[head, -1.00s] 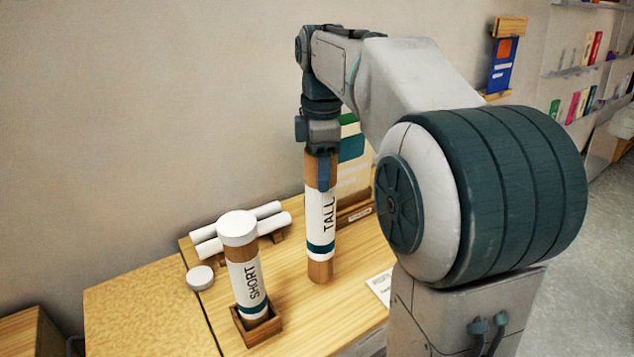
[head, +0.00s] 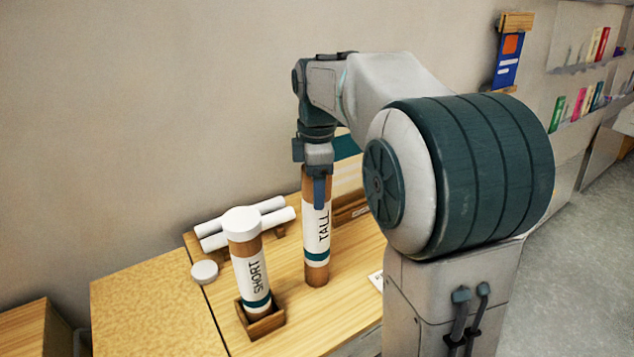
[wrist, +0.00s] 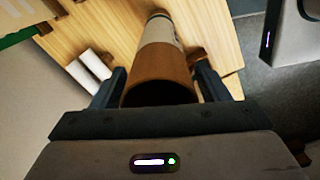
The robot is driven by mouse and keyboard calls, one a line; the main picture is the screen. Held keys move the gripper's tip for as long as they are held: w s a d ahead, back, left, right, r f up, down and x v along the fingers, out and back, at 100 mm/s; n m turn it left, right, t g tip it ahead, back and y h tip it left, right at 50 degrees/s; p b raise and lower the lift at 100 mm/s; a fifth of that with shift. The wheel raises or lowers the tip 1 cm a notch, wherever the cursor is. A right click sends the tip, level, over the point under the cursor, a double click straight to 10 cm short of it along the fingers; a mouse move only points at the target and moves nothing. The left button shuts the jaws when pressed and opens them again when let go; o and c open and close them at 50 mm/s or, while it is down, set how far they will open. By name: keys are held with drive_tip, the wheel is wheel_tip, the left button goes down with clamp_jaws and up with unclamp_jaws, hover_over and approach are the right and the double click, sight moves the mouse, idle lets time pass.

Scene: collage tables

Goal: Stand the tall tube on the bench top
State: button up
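The tall tube (head: 317,225) is brown with a white band marked TALL and a teal stripe. It is upright over the bench top (head: 345,268), right of the short tube. Its lower end is at or very near the wood; I cannot tell whether it touches. My gripper (head: 318,190) is over its upper end, pointing down. In the wrist view the tube (wrist: 160,75) lies between the two fingers, which press close on both sides, so my gripper is shut on it. The tube's far end is small in that view.
The short tube (head: 247,265) with a white cap stands in a wooden holder (head: 262,328). A loose white cap (head: 204,271) and white rolls (head: 245,224) lie behind it. A wooden block (head: 350,208) and a white card (head: 376,281) are close on the right.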

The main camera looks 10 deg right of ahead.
wheel_tip(320, 180, up, 12)
drive_tip(key=s+f+m+t, duration=0.3)
drive_tip(key=s+f+m, duration=1.3)
drive_tip(key=s, duration=0.5)
wheel_tip(320, 180, down, 2)
drive_tip(key=shift+d+f+t, duration=0.2)
drive_tip(key=shift+f+t, duration=0.05)
drive_tip(key=shift+t, duration=0.05)
drive_tip(key=shift+s, duration=0.1)
